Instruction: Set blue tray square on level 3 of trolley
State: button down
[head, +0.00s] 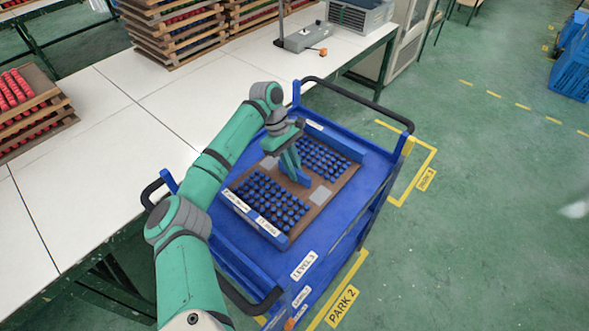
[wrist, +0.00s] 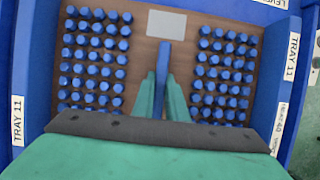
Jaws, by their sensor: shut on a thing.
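The blue tray (head: 262,226) is a brown board with blue end walls and a blue central handle, filled with rows of blue pegs. It lies on or just above the top shelf of the blue trolley (head: 359,204), marked LEVEL 3; I cannot tell whether it touches. In the head view its edges look roughly parallel to the shelf's. My gripper (head: 297,170) is over the tray's middle. In the wrist view my gripper (wrist: 163,103) is shut on the upright blue handle (wrist: 163,60), between the two peg blocks. The wall labels read TRAY 11.
White worktables (head: 110,125) stand left of the trolley, with stacked wooden trays (head: 175,25) and a rack of red pieces (head: 28,108). Black push handles (head: 358,102) rise at the trolley ends. Yellow PARK markings (head: 343,305) lie on the open green floor at right.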

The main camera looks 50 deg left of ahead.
jog(key=c, duration=2.2)
grip_release()
jog(key=shift+f, duration=0.15)
jog(key=o, duration=0.4)
jog(key=shift+o, duration=0.2)
jog(key=v, duration=1.2)
